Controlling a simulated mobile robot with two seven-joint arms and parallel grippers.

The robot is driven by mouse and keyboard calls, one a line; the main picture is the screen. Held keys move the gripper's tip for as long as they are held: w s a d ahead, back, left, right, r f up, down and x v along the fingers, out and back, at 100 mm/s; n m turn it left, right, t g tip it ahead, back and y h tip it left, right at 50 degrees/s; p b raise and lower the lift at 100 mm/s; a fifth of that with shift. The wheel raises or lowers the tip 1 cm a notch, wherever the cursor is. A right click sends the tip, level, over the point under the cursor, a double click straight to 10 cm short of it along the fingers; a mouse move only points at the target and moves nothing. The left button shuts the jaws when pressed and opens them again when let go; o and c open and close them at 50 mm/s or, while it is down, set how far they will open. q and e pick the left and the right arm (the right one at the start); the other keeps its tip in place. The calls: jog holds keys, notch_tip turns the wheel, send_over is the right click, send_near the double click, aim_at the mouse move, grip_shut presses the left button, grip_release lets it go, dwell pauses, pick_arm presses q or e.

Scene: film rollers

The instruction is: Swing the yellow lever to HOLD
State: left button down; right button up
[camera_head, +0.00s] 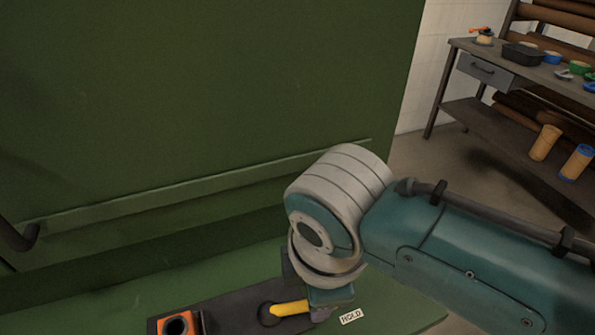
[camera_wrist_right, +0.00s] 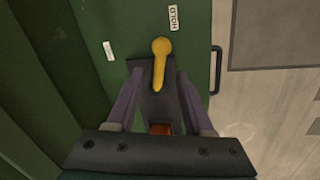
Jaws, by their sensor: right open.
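The yellow lever (camera_head: 289,308) is low in the head view and runs to the right from a dark round pivot (camera_head: 267,314) on a dark plate. In the right wrist view the lever (camera_wrist_right: 160,62) has its round end toward the top. A white HOLD label (camera_head: 351,316) lies right of the lever; it also shows in the right wrist view (camera_wrist_right: 173,17). My right gripper (camera_head: 319,311) is at the lever's free end, partly hiding it. In the wrist view the open fingers (camera_wrist_right: 159,74) lie on either side of the lever; contact is unclear. My left gripper is out of view.
A second white label (camera_wrist_right: 109,50) is left of the lever in the wrist view. An orange block (camera_head: 178,325) with a dark hole sits at the plate's left end. A tall green panel (camera_head: 210,90) rises behind. A dark handle (camera_wrist_right: 216,70) is on the green edge.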

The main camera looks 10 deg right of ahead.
jog(key=r, duration=0.2)
jog(key=s+r+p, duration=0.1)
jog(key=r, duration=0.1)
jog(key=shift+r, duration=0.2)
jog(key=s+d+r+m+t, duration=0.1)
jog(key=s+d+r+m, duration=0.2)
jog(key=s+d+m, duration=0.4)
jog(key=s+d+r+m, duration=0.3)
jog(key=s+d+m, duration=0.2)
jog(key=s+m, duration=0.25)
notch_tip(320, 180, up, 36)
jog(key=m+p, duration=0.1)
jog(key=p, duration=3.4)
jog(key=shift+d+r, duration=0.15)
jog(key=shift+d, duration=0.2)
